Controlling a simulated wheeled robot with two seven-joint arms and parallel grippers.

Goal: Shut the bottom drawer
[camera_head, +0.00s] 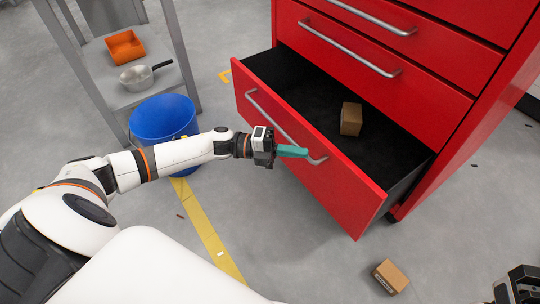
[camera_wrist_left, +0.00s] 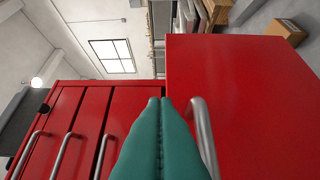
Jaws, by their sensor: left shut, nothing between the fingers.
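The bottom drawer (camera_head: 300,165) of the red cabinet is pulled well out, its dark inside bare except for a small cardboard box (camera_head: 351,119). A metal bar handle (camera_head: 265,112) runs along its front. My left gripper (camera_head: 304,152) is shut and empty, its teal fingers close to the handle in the head view. In the left wrist view the shut fingers (camera_wrist_left: 160,101) lie just left of the drawer handle (camera_wrist_left: 204,135), with the red drawer front (camera_wrist_left: 250,105) at right. I cannot tell whether they touch it. My right gripper (camera_head: 520,286) shows only partly at the bottom right corner.
The drawers above (camera_head: 385,55) are shut. Another cardboard box (camera_head: 391,276) lies on the floor in front. A blue bin (camera_head: 160,117) and a grey shelf with an orange tray (camera_head: 125,47) and a metal pan (camera_head: 137,77) stand at left. Floor before the drawer is otherwise mostly clear.

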